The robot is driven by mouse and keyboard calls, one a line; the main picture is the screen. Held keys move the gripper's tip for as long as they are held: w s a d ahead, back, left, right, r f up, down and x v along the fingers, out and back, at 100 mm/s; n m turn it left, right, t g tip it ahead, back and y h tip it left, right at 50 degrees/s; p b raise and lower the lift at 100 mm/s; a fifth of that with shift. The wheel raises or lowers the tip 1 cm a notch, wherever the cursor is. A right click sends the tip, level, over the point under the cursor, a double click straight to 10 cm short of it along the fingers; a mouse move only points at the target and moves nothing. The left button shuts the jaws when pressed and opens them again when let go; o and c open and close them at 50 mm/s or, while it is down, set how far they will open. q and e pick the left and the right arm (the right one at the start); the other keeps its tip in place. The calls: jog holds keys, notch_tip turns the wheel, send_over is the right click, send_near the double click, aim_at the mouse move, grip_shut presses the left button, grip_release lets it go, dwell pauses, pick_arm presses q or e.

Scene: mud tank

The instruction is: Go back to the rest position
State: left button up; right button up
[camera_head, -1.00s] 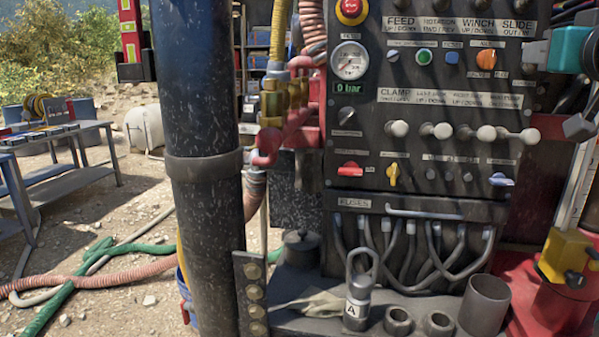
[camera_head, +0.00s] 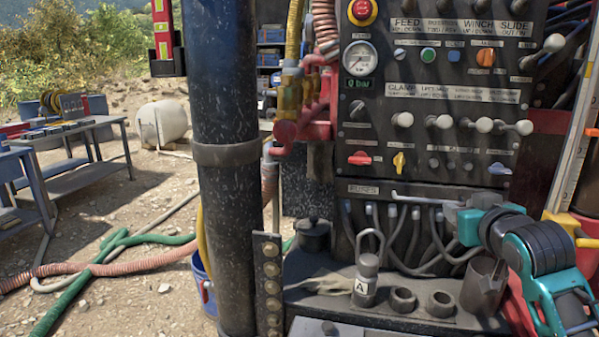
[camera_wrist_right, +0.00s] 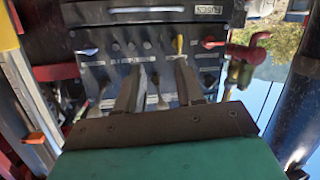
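My right gripper (camera_head: 456,222) is at the lower right of the head view, on a teal and dark grey arm. It is in front of the lower part of the control panel (camera_head: 375,125), by the fuse box. In the right wrist view its two dark fingers (camera_wrist_right: 160,84) stand apart with nothing held between them. That view is upside down and shows the panel's knobs and levers beyond the fingertips. In the head view the fingertips are hard to make out. My left gripper is not in view.
A dark vertical pipe (camera_head: 228,200) stands left of the panel. Hoses (camera_head: 100,262) and a workbench (camera_head: 75,150) are on the ground at left.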

jog(key=s+a+f+n+g+y, duration=0.1)
jog(key=s+a+f, duration=0.2)
jog(key=f, duration=0.9)
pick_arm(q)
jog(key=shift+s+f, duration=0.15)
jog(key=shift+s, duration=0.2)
pick_arm(e)
jog(key=s+a+f+g+y, duration=0.1)
jog(key=s+a+f, duration=0.3)
jog(key=s+f, duration=0.8)
jog(key=s+a+f+g+y, duration=0.1)
jog(key=s+a+f, duration=0.4)
jog(key=s+f, duration=0.7)
jog(key=shift+f+n+g, duration=0.15)
jog(key=shift+n+g, duration=0.25)
jog(key=shift+g, duration=0.3)
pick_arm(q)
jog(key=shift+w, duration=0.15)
pick_arm(e)
jog(key=shift+a, duration=0.1)
